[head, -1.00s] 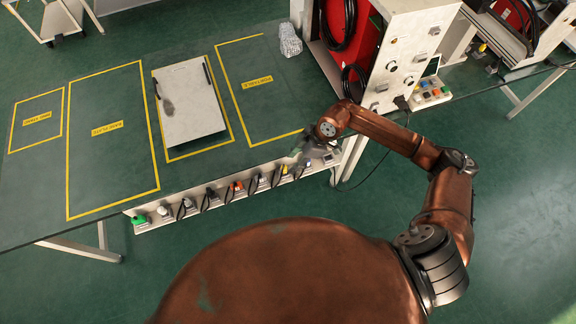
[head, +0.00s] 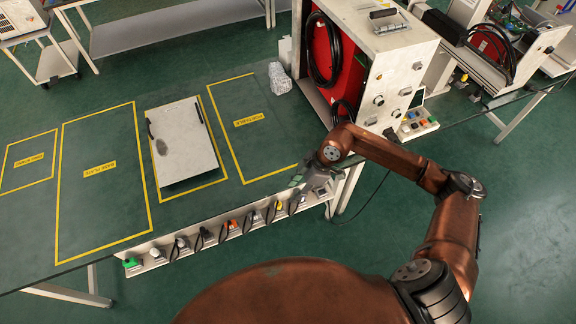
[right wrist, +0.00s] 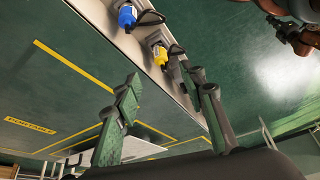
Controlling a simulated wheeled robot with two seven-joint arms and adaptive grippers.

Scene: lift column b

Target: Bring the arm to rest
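My right arm (head: 400,160) reaches in from the right, copper coloured. Its gripper (head: 308,180) is at the table's front edge, by the right end of the strip of plugs. In the right wrist view the two green-grey fingers of the gripper (right wrist: 163,105) stand well apart with nothing between them. Behind them are the strip and the table top; I cannot tell whether they touch. My left arm and gripper are not in view.
The dark green table (head: 105,235) has yellow-outlined areas. A pale panel (head: 188,150) lies in one. The plug strip (head: 170,252) runs along the front edge. A white and red cabinet (head: 395,70) stands behind my right wrist. Open floor (head: 520,230) lies at the right.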

